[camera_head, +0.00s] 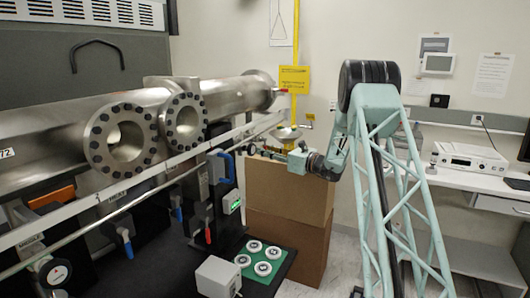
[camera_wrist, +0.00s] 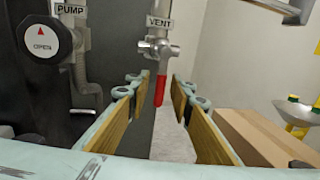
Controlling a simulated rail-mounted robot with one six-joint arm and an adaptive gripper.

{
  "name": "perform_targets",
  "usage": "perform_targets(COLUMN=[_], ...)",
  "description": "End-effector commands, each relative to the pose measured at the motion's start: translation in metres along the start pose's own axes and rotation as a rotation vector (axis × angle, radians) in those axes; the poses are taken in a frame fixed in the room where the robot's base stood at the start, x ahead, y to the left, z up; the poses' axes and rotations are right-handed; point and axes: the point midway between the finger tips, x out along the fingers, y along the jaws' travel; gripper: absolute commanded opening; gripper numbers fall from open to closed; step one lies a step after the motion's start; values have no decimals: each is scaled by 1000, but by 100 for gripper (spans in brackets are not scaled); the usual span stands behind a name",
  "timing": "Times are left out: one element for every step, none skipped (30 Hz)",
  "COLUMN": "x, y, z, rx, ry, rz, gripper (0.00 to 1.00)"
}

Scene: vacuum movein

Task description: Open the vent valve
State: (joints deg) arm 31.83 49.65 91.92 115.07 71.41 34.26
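The vent valve (camera_wrist: 158,48) is a metal valve under a "VENT" label in the wrist view. Its red lever (camera_wrist: 160,90) hangs straight down. My gripper (camera_wrist: 160,88) is open, with one finger on each side of the lever in the picture. The lever shows in the gap with space to both fingers, and nothing is held. I cannot tell how far the fingertips are from it in depth. In the head view my gripper (camera_head: 262,151) is near the right end of the valve panel; I cannot clearly pick out the vent lever there.
A black "OPEN" knob (camera_wrist: 40,40) under a "PUMP" label (camera_wrist: 70,9) is left of the vent valve. Cardboard boxes (camera_head: 290,190) stand below my gripper. A large steel pipe (camera_head: 60,135) and a rail run along the left. A desk with a white device (camera_head: 468,157) is at right.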

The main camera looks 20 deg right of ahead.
Motion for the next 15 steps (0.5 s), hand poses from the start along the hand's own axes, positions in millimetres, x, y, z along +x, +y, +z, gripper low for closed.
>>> perform_targets(x=[0, 0, 0, 0, 0, 0, 0, 0, 0, 0, 0, 0, 0, 0, 0], y=[0, 0, 0, 0, 0, 0, 0, 0, 0, 0, 0, 0, 0, 0, 0], z=[0, 0, 0, 0, 0, 0, 0, 0, 0, 0, 0, 0, 0, 0, 0], rx=[0, 0, 0, 0, 0, 0, 0, 0, 0, 0, 0, 0, 0, 0, 0], ry=[0, 0, 0, 0, 0, 0, 0, 0, 0, 0, 0, 0, 0, 0, 0], rz=[0, 0, 0, 0, 0, 0, 0, 0, 0, 0, 0, -1, 0, 0, -1], gripper=[21, 21, 21, 21, 21, 21, 21, 20, 16, 14, 11, 7, 4, 2, 0])
